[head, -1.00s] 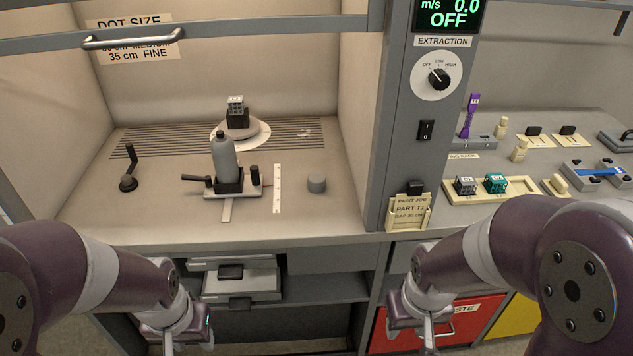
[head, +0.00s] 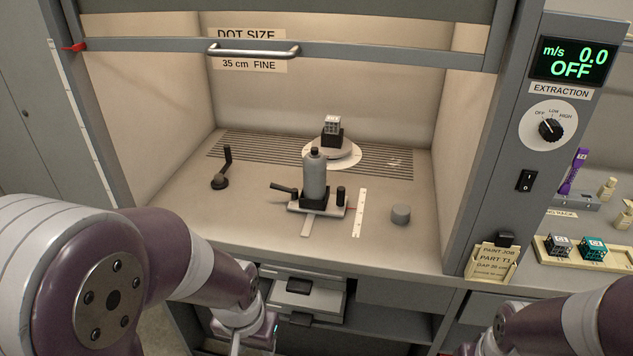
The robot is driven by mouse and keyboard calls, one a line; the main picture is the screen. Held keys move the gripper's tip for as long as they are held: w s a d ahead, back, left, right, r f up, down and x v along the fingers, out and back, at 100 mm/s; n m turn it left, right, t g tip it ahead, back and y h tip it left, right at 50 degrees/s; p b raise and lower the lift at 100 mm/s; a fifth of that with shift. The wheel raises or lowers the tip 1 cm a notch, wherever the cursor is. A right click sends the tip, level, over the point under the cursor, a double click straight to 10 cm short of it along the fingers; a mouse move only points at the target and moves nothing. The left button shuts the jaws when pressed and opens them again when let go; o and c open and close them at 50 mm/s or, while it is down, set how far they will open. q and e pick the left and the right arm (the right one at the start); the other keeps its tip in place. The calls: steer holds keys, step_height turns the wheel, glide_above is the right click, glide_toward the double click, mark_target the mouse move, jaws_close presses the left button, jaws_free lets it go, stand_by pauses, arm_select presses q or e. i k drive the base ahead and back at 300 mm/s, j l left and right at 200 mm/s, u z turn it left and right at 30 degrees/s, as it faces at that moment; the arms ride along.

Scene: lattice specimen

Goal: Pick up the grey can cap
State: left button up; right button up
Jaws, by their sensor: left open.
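A grey spray can (head: 315,176) with a dark top stands upright in a black holder (head: 318,201) left of the ruler. My left gripper (head: 246,342) is open at the bottom edge, in front of and below the booth's front edge, well left of the cap and apart from it. Its fingers are partly cut off. My right wrist shows at the bottom right; its fingers are out of view.
A turntable (head: 333,153) with a dark block and small lattice cube stands behind the can. A black crank handle (head: 221,178) is at left. The raised sash handle (head: 254,51) crosses above. A booth post (head: 500,150) stands right of the cap. The booth floor around the cap is clear.

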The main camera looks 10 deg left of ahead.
mark_target(401, 212)
steer(key=i+j, duration=0.35)
steer(key=i+j+z, duration=0.1)
steer(key=i+j, duration=0.3)
steer(key=j, duration=0.2)
steer(key=i+j, duration=0.35)
steer(key=j, duration=0.15)
